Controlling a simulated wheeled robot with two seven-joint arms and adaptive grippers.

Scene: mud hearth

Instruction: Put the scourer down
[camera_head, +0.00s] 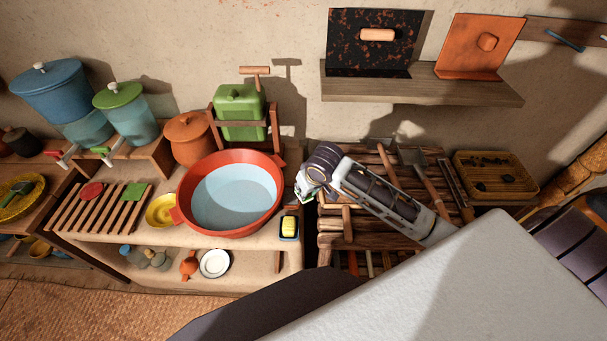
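I cannot single out the scourer for certain. A yellow block (289,223) sits in a small dark blue dish (288,238) at the front edge of the counter, right of the red basin. A red round piece (91,191) and a green square piece (134,191) lie on the slatted rack at the left. My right gripper (303,193) is just right of the basin, above and behind the dish. A little green shows at its tip, but I cannot tell what that is. Its fingers are mostly hidden. My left gripper is not in view.
A red basin (278,205) of water fills the mid-counter, with a yellow bowl (161,211) beside it. A green can (239,112) and clay pot (190,138) stand behind. A stack of wood (340,222) lies under my arm. A wall shelf (420,92) overhangs at the right.

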